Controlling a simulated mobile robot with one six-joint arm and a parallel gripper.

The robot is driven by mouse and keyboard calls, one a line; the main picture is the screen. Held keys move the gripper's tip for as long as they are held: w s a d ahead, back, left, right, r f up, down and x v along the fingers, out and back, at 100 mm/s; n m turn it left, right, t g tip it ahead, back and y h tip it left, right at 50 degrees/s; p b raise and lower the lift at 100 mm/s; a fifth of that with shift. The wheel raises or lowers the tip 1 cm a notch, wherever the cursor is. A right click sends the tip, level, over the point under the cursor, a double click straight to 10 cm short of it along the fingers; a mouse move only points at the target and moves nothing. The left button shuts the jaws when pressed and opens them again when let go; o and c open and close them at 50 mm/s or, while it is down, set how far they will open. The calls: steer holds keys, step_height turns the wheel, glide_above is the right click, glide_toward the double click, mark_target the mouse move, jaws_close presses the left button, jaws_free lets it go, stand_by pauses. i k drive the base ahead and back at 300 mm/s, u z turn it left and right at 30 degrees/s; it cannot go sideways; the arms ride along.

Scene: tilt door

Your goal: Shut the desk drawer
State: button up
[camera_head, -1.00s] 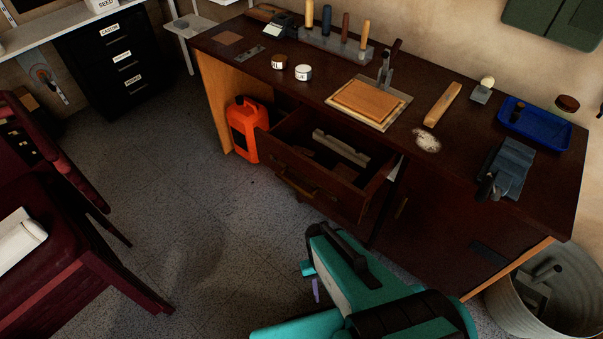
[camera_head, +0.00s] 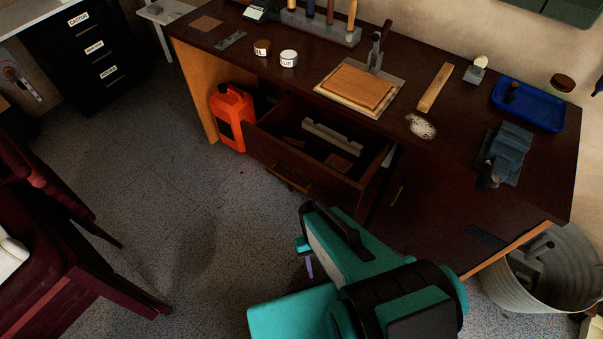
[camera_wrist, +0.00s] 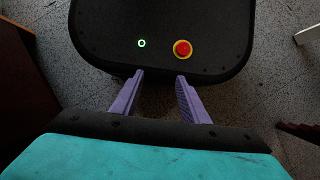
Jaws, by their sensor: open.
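The desk drawer (camera_head: 290,177) stands pulled out from the dark wooden desk (camera_head: 440,145) in the head view. It has a brass-coloured handle (camera_head: 287,179) on its front. A pale notched bar and other small items lie inside. My gripper (camera_wrist: 157,92) shows in the wrist view with its two purple fingers apart and nothing between them. It points down toward my own base. In the head view a purple finger (camera_head: 309,266) shows below my teal arm, in front of the drawer and apart from it. The other finger is hidden there.
An orange jerrycan (camera_head: 233,118) stands on the floor beside the drawer's left side. A metal bucket (camera_head: 550,270) stands at the right. A dark red chair (camera_head: 65,240) is at the left. The floor between chair and drawer is clear.

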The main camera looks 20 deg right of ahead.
mark_target(307, 172)
steer(key=z, duration=0.3)
steer(key=k, duration=0.85)
steer(key=u, duration=0.35)
